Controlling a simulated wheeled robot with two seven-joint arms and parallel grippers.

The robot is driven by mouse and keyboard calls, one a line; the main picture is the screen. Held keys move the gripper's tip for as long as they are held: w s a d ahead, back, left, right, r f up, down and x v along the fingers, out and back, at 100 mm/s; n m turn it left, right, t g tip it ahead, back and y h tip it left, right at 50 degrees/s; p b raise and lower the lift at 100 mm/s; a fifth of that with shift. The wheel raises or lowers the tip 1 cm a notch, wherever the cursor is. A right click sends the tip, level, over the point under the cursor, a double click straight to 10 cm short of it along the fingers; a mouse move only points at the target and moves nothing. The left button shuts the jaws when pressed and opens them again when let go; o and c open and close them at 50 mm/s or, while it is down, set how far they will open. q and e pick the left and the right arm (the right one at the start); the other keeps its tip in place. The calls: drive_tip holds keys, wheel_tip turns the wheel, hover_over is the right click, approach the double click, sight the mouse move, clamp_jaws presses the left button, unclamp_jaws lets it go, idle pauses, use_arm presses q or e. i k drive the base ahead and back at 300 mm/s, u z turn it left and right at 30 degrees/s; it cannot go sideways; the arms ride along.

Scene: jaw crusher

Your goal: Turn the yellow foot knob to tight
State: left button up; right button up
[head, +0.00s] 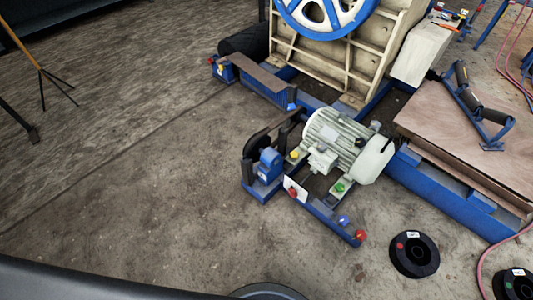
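The yellow foot knob (295,153) is a small bright yellow knob at the left foot of the grey-green ribbed motor (340,138). It sits beside the dark belt pulley, and its setting is too small to read. A green knob (339,187) is at the motor's near foot. A red knob (292,191) sits by a white plate left of it. A blue knob (344,220) and another red knob (360,236) are at the near end of the blue rail (330,217). Neither of my grippers is in view.
The crusher with its blue-rimmed flywheel (325,12) stands behind the motor. A blue bearing block (268,165) is left of it. Black discs (414,254) lie on the floor at right. A board with a roller frame (480,110) is farther right.

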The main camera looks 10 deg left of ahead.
sight(294, 154)
drive_tip(key=u, duration=0.85)
drive_tip(key=i, duration=1.1)
drive_tip(key=z, duration=1.55)
